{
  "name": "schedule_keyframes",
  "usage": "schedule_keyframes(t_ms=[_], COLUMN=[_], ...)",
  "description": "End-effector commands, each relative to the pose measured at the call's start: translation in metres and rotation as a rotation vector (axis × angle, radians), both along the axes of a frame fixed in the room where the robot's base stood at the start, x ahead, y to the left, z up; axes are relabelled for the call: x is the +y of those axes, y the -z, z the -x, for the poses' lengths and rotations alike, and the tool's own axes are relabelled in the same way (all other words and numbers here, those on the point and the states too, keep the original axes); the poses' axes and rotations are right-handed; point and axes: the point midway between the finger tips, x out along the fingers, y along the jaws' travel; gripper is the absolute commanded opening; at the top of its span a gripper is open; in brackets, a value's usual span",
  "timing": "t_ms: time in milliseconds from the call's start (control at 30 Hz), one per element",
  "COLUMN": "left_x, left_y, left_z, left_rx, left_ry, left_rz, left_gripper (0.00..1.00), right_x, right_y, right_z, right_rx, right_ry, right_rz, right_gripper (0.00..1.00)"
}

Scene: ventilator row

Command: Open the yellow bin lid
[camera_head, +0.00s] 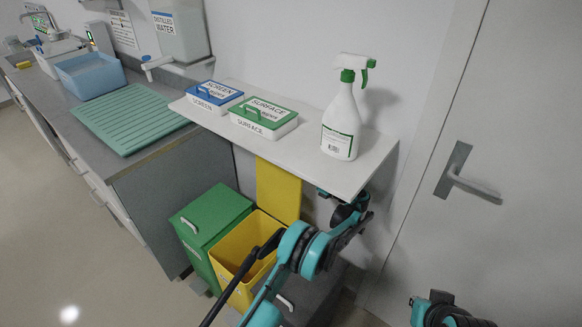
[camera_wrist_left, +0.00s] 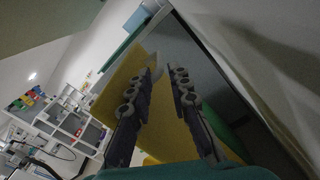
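The yellow bin (camera_head: 233,247) stands under the shelf with its top open. Its yellow lid (camera_head: 278,190) is raised upright behind the opening, its top edge hidden by the shelf. In the left wrist view the lid (camera_wrist_left: 122,78) fills the middle, with a pale handle (camera_wrist_left: 156,66) close to the fingertips. My left gripper (camera_wrist_left: 160,76) is open, its two fingers apart, with nothing visibly clamped. In the head view my left arm reaches under the shelf at the lid's right, and the shelf hides much of the gripper. My right gripper is not visible.
A green bin (camera_head: 213,225) with a closed lid stands left of the yellow one. The white shelf (camera_head: 350,182) above holds a spray bottle (camera_head: 342,122) and two wipes boxes (camera_head: 264,118). A counter (camera_head: 150,150) is at left, a door (camera_head: 500,130) at right.

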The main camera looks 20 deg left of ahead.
Motion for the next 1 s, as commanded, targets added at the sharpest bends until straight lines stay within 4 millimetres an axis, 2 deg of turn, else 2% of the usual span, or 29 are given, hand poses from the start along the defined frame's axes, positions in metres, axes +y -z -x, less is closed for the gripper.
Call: schedule_keyframes(t_ms=[33,200,367,1000], left_x=[-0.012,-0.043,-0.059,-0.063], left_y=[0.0,0.0,0.0,0.0], left_z=[0.004,0.017,0.024,0.026], left_rx=[0.0,0.0,0.0,0.0], left_ry=[0.002,0.002,0.0,-0.001], left_rz=[0.0,0.0,0.0,0.0], left_gripper=[0.19,0.19,0.19,0.19], right_x=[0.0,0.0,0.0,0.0], right_y=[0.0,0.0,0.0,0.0], right_z=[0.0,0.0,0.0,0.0], right_rx=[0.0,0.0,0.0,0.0], right_ry=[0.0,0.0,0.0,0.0], right_rz=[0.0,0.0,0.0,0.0], right_gripper=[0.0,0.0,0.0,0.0])
